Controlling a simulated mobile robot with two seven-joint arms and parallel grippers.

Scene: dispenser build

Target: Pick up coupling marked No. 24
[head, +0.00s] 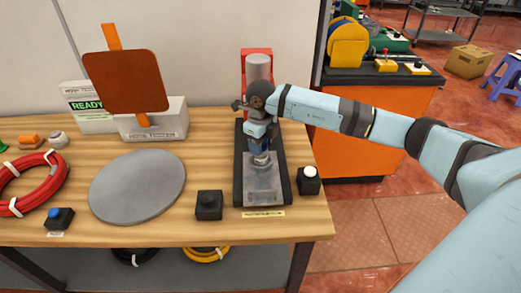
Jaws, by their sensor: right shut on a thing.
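My right gripper (261,155) comes in from the right and points down over the dispenser's chute. It is shut on a small metallic piece (262,160), which looks like a coupling. Its marking is too small to read, and the fingers hide much of it. The dispenser has a red back (247,60) with a grey cylinder (258,68), and a grey chute (262,187) with black side rails runs toward the front. I cannot tell whether the held piece touches the chute. My left gripper is not in view.
Black button boxes flank the chute's front, one at left (209,205) and one with a white button (308,181) at right.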

